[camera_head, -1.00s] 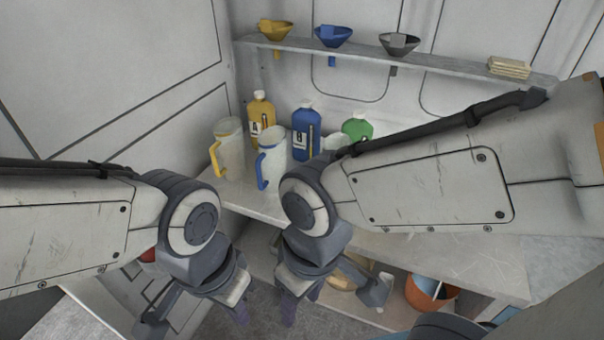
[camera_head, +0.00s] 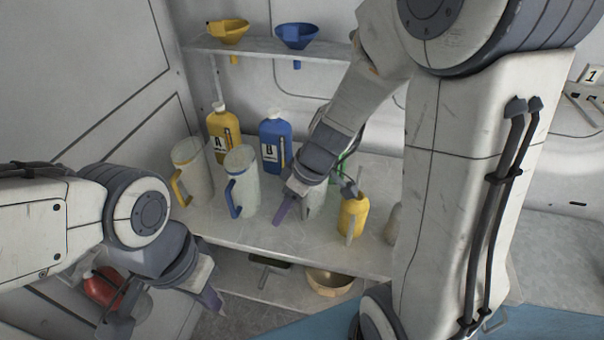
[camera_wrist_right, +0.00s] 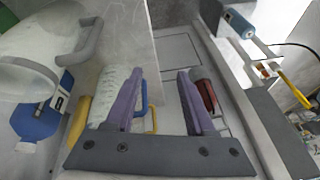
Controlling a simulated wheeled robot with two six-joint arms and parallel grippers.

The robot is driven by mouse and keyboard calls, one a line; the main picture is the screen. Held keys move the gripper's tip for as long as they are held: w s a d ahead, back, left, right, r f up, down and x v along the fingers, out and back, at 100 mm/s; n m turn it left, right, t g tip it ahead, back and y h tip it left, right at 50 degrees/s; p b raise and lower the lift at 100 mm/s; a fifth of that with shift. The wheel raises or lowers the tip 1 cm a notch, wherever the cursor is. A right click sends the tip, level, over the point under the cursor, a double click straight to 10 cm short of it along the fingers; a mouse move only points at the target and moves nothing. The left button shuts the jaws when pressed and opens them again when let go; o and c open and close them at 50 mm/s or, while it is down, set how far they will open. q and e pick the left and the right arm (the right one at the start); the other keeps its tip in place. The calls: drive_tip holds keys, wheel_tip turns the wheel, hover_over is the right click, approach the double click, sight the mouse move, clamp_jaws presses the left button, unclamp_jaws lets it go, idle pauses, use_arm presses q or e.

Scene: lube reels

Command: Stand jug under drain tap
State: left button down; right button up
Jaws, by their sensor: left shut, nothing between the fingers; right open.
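A jug with a yellow handle (camera_head: 197,180) and a jug with a blue handle (camera_head: 245,190) stand upright on the bench. A third pale jug (camera_head: 315,202) is partly hidden behind my right gripper (camera_head: 305,205); a jug with a grey handle (camera_wrist_right: 82,45) fills the upper left of the right wrist view. My right gripper is open and empty beside it; its purple fingers (camera_wrist_right: 163,100) are apart in the wrist view. My left gripper (camera_head: 205,298) is shut and empty, low at the left before the bench. I cannot make out a drain tap for certain.
Yellow bottle A (camera_head: 222,135) and blue bottle B (camera_head: 275,140) stand behind the jugs. A small yellow container (camera_head: 353,216) stands to their right. Funnels (camera_head: 296,36) sit on the shelf. A bowl (camera_head: 330,282) is below. My right arm hides much of the right side.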

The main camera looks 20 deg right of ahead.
drive_tip(key=t, duration=0.1)
approach(304, 209)
drive_tip(key=shift+h, duration=0.5)
drive_tip(key=shift+b+x, duration=0.5)
drive_tip(key=shift+x, duration=5.25)
drive_tip(key=shift+w+r, duration=0.15)
drive_tip(key=shift+w, duration=0.05)
clamp_jaws()
